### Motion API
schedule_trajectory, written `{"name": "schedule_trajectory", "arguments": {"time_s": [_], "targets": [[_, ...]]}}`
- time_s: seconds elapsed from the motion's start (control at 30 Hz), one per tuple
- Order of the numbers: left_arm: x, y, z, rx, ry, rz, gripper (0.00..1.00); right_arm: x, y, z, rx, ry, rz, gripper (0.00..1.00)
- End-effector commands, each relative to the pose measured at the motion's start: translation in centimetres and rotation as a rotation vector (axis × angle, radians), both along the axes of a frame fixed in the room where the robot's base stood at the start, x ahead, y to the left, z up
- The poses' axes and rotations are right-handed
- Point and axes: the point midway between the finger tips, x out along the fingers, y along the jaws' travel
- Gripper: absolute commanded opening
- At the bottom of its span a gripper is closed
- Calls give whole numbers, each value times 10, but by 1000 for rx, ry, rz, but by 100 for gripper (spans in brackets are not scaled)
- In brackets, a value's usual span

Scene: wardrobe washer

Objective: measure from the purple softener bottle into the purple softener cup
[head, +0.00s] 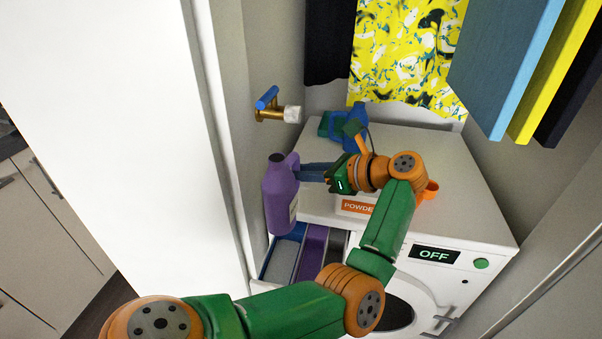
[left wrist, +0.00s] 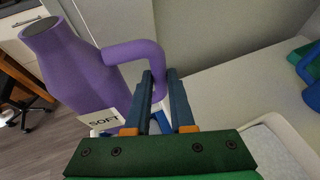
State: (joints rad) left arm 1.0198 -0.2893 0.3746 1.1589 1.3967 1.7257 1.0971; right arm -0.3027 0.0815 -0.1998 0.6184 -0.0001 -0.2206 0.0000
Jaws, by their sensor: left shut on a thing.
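The purple softener bottle (head: 279,200) is held left of the washer's top, beside and over the open drawer, roughly upright. In the left wrist view the bottle (left wrist: 85,70) shows a white "SOFT" label and a looped handle. My left gripper (head: 304,172) comes from the right and is shut on that handle; its blue fingers (left wrist: 158,98) sit either side of it. A purple compartment (head: 312,254), apparently the softener cup, shows in the drawer below and right of the bottle. My forearm hides part of the drawer. My right gripper is not in view.
A blue compartment (head: 283,257) lies left of the purple one. A powder box (head: 356,207), an orange cup (head: 430,190) and a blue-green object (head: 345,122) stand on the washer (head: 475,215). A tap (head: 275,110) juts from the wall. Clothes (head: 405,50) hang above.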

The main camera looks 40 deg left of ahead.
Motion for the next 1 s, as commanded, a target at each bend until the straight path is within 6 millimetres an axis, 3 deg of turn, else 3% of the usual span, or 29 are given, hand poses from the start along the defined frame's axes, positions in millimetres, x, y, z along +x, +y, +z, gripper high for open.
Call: {"name": "schedule_trajectory", "arguments": {"time_s": [0.27, 0.47, 0.73, 0.9, 1.0], "targets": [[6, 4, 6, 6, 4, -155, 0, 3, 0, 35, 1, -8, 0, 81], [15, -13, 0, 6, 9, -365, 0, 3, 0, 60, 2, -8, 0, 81], [17, -76, -27, 7, 16, -762, 0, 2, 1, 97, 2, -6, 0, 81], [-1, -131, -52, 7, 17, -1003, 0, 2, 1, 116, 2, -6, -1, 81], [-9, -151, -61, 9, 13, -1077, 0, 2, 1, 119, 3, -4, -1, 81]]}}
